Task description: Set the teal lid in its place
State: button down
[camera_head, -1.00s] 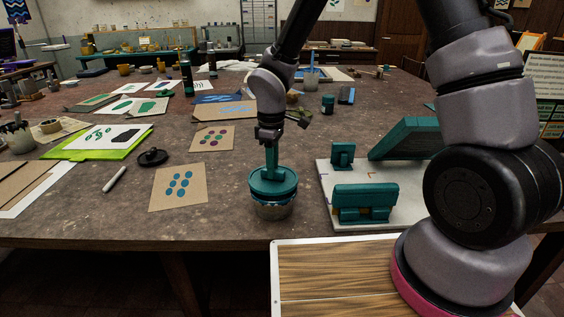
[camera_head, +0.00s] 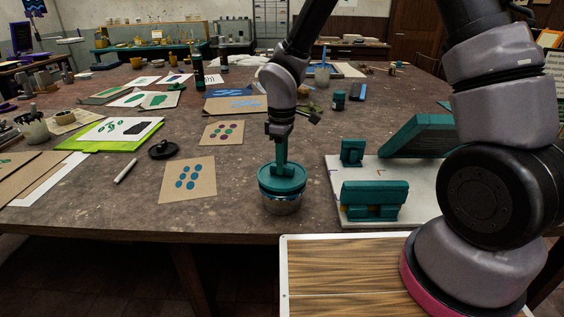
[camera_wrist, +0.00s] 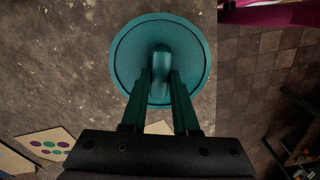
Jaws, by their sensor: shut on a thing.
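The teal lid (camera_head: 290,183) is a round disc with an upright handle, over the mouth of a metal pot (camera_head: 283,208) near the table's front edge. It looks about level and lined up with the pot. A blue band shows below the lid, and I cannot tell whether the lid rests fully on the rim. My gripper (camera_head: 281,160) points down from above and is shut on the lid's handle. In the wrist view the two fingers (camera_wrist: 160,80) close on the handle at the middle of the lid (camera_wrist: 132,58), which hides the pot.
A pale board (camera_head: 375,218) with teal blocks (camera_head: 373,200) stands just right of the pot. A card with blue dots (camera_head: 188,180) and a black lid (camera_head: 163,150) lie to the left. The table (camera_head: 235,220) is bare right around the pot.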

jog(key=shift+f, duration=1.1)
jog(key=shift+c, duration=1.4)
grip_release()
jog(key=shift+r, duration=4.05)
